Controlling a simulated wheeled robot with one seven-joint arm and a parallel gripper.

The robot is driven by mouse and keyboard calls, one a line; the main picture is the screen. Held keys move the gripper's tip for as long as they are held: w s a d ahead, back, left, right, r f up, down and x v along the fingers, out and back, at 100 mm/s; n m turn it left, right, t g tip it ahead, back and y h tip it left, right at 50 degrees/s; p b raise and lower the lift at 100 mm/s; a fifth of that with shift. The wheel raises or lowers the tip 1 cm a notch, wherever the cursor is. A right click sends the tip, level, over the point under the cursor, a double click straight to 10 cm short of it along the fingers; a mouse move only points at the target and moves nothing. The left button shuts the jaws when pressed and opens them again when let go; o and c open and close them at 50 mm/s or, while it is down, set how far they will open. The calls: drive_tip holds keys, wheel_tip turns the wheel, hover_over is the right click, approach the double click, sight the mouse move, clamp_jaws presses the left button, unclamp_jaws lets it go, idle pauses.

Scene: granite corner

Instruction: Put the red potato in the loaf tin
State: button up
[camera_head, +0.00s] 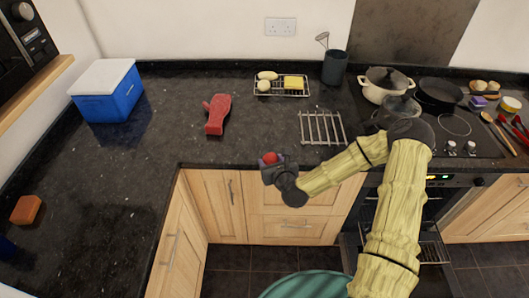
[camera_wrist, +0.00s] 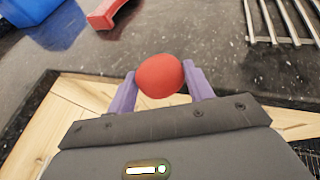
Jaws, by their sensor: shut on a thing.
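The red potato (camera_head: 270,158) is held between the fingertips of my gripper (camera_head: 270,163), above the counter's front edge near the inner corner. In the wrist view the potato (camera_wrist: 160,76) sits between the two purple fingers of my gripper (camera_wrist: 161,84), which are shut on it from both sides. The potato is clear of the fingertips' front and looks round and smooth. I cannot make out a loaf tin for certain in either view.
A wire rack (camera_head: 264,93) with pale items and a yellow block stands at the back. A red oven mitt (camera_head: 217,114), an empty metal rack (camera_head: 322,128) and a blue cool box (camera_head: 107,91) lie around. Pots (camera_head: 385,88) stand on the hob. The left counter is mostly free.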

drive_tip(key=s+d+f+m+h, duration=0.1)
drive_tip(key=s+d+f+h, duration=0.1)
drive_tip(key=s+d+f, duration=0.4)
drive_tip(key=s+d+f+m+h, duration=0.2)
drive_tip(key=s+d+f, duration=0.3)
drive_tip(key=f, duration=0.5)
drive_tip(key=shift+s+d+f+m+t, duration=0.2)
drive_tip(key=shift+s+d+m+t, duration=0.15)
drive_tip(key=shift+d, duration=0.35)
